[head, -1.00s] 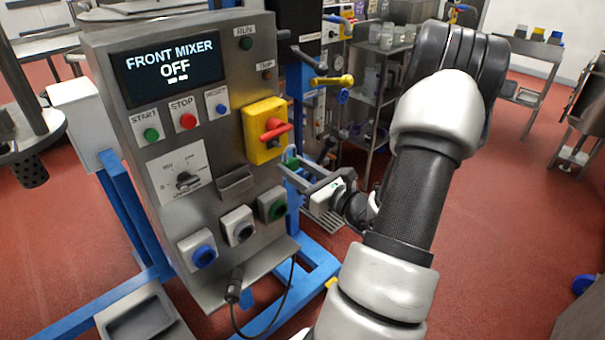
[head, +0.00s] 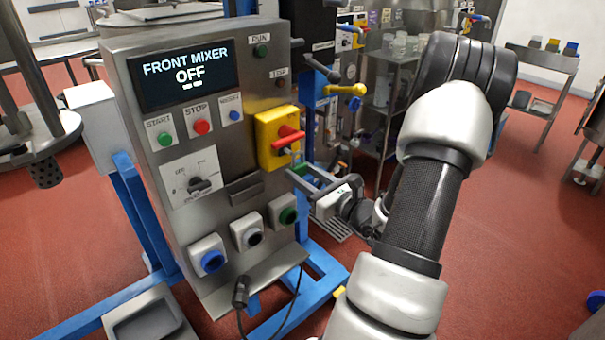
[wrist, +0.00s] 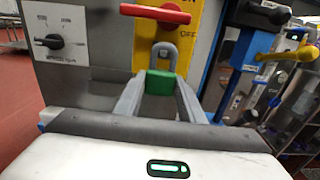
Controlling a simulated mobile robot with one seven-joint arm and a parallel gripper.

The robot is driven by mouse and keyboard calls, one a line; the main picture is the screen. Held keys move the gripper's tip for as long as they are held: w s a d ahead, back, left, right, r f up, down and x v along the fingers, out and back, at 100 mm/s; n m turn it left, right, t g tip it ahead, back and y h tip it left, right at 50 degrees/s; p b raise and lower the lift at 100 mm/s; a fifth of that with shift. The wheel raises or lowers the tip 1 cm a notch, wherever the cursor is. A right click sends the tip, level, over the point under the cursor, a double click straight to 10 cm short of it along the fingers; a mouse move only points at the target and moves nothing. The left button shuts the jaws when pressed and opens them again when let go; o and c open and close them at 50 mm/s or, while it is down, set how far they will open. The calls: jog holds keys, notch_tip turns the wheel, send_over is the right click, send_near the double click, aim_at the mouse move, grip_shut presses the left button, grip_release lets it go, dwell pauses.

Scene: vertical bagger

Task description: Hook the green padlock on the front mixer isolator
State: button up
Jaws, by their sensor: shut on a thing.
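The front mixer isolator is a yellow box with a red handle (head: 275,138) on the right side of the steel panel. It also shows at the top of the wrist view (wrist: 208,20), with the red handle lying across it. My gripper (head: 298,172) is just below the isolator and shut on the green padlock (wrist: 160,83). The padlock is upright between the fingertips, its grey shackle pointing up. In the wrist view the shackle's top appears just below the red handle, in front of the yellow plate. I cannot tell whether it passes through anything.
The panel display (head: 180,75) reads FRONT MIXER OFF. Start, stop and reset buttons and a dial (head: 199,184) are to the left. A small steel ledge (head: 245,188) and several sockets are below. A yellow-handled valve (head: 345,90) stands to the right.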

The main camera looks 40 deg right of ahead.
jog(key=shift+w, duration=0.1)
jog(key=shift+w+a, duration=0.15)
jog(key=shift+w, duration=1)
jog(key=shift+w, duration=0.65)
dwell(1.1)
jog(key=shift+a+f+b, duration=0.1)
jog(key=shift+f+b, duration=0.25)
dwell(0.8)
jog(key=o, duration=1)
jog(key=shift+o, duration=0.5)
jog(key=shift+a, duration=0.1)
jog(key=shift+o, duration=0.8)
jog(key=shift+r, duration=0.1)
